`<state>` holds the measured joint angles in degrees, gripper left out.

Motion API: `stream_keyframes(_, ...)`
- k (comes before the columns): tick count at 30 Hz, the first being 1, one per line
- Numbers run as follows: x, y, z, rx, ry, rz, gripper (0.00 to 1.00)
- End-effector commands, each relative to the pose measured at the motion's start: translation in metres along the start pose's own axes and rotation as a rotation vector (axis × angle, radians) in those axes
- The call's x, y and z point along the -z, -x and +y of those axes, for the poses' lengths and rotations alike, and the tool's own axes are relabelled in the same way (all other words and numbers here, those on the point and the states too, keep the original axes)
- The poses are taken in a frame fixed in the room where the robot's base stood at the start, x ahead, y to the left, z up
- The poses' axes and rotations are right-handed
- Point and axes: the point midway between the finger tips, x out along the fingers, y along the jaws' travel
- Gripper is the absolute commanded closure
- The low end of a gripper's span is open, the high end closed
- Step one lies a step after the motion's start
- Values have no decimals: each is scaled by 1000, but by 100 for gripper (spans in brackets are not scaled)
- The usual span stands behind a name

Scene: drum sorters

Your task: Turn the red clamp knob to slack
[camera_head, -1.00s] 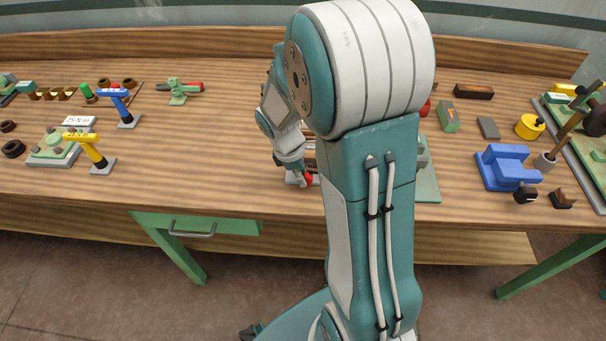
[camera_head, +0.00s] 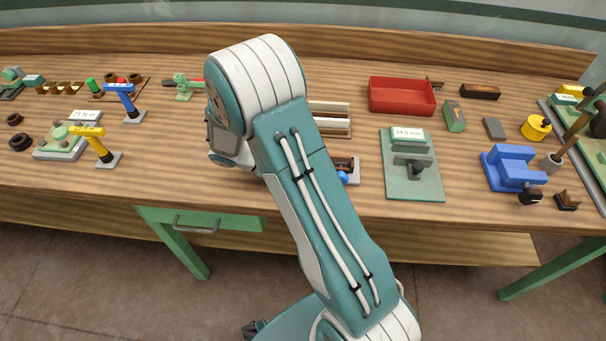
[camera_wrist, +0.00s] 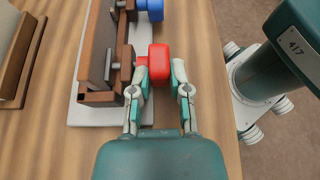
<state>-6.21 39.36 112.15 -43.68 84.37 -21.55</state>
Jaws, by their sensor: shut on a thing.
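The red clamp knob (camera_wrist: 158,62) sits on the near end of the clamp in the wrist view. My gripper (camera_wrist: 161,82) is shut on it, one finger on each side. The knob's shaft joins a brown clamp block (camera_wrist: 122,65) on a pale grey base plate (camera_wrist: 85,113). A blue knob (camera_wrist: 150,8) is farther along the same side, at the top edge. In the head view the blue knob (camera_head: 342,178) shows beside my arm, which hides the red knob and my gripper.
A brown-and-white grooved rack (camera_head: 330,118) lies behind the clamp. A green gauge stand (camera_head: 412,185) stands to its right, with a red tray (camera_head: 402,95) behind. A blue vise (camera_head: 510,168) is farther right. The yellow T-handle tool (camera_head: 97,145) stands at left.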

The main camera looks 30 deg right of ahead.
Motion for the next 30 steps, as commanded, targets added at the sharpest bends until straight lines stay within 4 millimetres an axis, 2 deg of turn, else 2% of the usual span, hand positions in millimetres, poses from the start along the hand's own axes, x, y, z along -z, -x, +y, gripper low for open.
stream_keyframes(9, 4, 2, 4, -14, -4, -98, 100)
stream_keyframes(24, 4, 2, 4, -14, -6, -115, 100)
stream_keyframes(25, 3, 2, 5, -14, -6, -115, 72)
stream_keyframes(27, 3, 2, 4, -13, -5, -115, 42)
stream_keyframes(30, 3, 2, 4, -11, -5, -117, 42)
